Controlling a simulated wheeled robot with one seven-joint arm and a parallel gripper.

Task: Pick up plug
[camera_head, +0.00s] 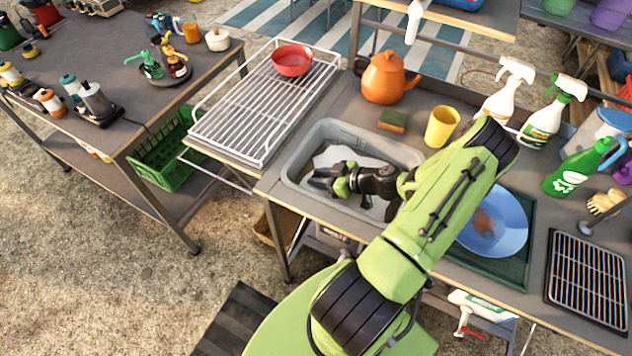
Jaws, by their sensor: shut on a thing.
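My gripper (322,182) is low inside the grey wash basin (296,165), its fingers pointing left near the basin's left wall. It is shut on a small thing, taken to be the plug. The plug itself cannot be made out against the dark fingers. A pale, whitish patch (340,156) shows on the basin floor behind the gripper. My arm covers the basin's right front part.
A white wire rack (235,112) with a red bowl (292,60) stands left of the basin. Behind are an orange teapot (385,78), a sponge (392,120) and a yellow cup (441,127). A blue plate (505,220) and several bottles are to the right.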

